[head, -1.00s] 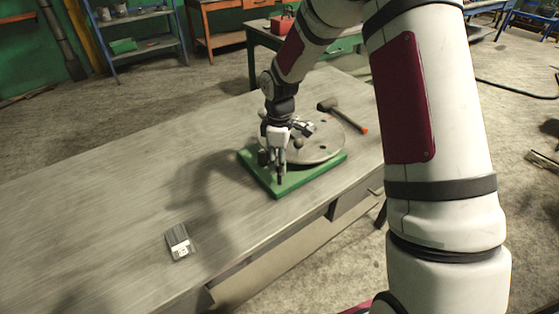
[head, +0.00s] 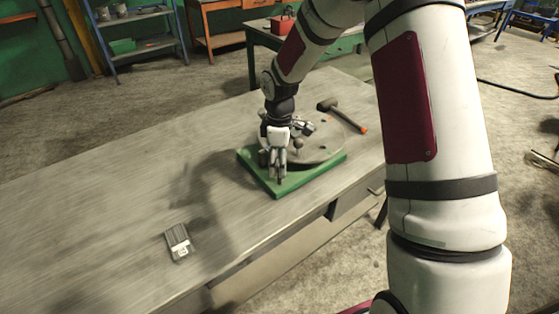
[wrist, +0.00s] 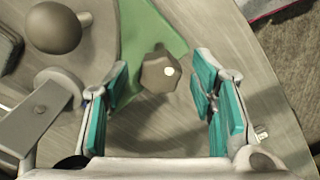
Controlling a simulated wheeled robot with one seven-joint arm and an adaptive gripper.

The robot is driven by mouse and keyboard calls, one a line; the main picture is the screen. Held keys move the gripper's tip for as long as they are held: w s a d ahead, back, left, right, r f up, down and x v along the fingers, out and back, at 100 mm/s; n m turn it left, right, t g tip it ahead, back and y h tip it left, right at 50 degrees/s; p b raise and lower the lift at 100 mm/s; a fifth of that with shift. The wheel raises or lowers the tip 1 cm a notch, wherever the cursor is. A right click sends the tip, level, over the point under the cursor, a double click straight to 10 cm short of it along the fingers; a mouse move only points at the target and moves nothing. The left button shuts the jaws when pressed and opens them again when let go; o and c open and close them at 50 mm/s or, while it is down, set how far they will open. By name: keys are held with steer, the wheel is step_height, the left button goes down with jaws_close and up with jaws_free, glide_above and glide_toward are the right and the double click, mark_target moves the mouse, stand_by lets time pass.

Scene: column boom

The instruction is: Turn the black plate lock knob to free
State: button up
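A dark grey-brown faceted knob (wrist: 158,72) with a small white spot shows in the wrist view, close to the edge of the green base. I take it for the plate lock knob; its setting cannot be read. My gripper (head: 278,176) points down over the front left part of the green base (head: 296,186) in the head view. In the wrist view my gripper (wrist: 162,88) is open, its teal pads to the left and right of the knob, with gaps on both sides. The round plate (head: 325,150) is partly hidden behind my gripper.
A round ball handle (wrist: 54,28) and a grey lever (wrist: 38,118) lie left of the fingers in the wrist view. A hammer (head: 343,113) lies behind the plate. The table's left side is clear.

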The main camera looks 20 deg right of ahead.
step_height(320, 180, up, 12)
stand_by(0.6)
steer(key=s+r+m+t+h, duration=0.1)
steer(key=s+r+m+t, duration=0.35)
steer(key=s+r, duration=0.9)
steer(key=s+r+m+y, duration=0.1)
steer(key=s+r+m, duration=0.1)
steer(key=s+m, duration=0.6)
steer(key=s+t, duration=0.1)
steer(key=s, duration=0.6)
steer(key=shift+r, duration=0.15)
